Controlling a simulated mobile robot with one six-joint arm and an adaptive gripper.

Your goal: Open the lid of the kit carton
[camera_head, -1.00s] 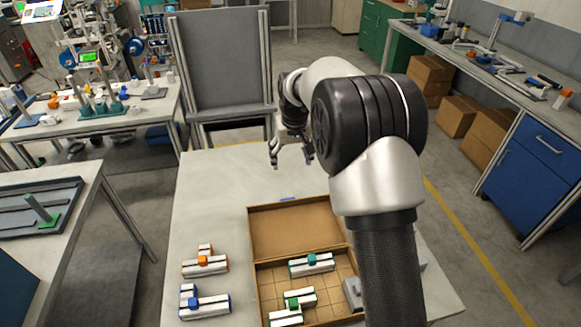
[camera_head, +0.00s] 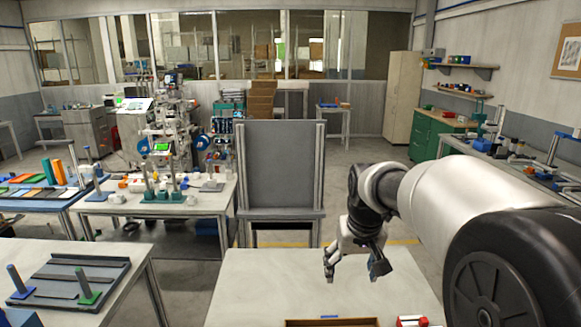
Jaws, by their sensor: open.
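The kit carton (camera_head: 332,322) shows only as a thin brown edge at the bottom of the head view. Most of it lies below the frame, so its lid and inside cannot be seen now. My gripper (camera_head: 355,272) is open and empty, with its fingers pointing down. In the picture it is above the carton's edge, over the far part of the pale table (camera_head: 260,280), and apart from the carton.
A grey upright panel (camera_head: 280,165) stands behind the table. The visible tabletop is mostly clear.

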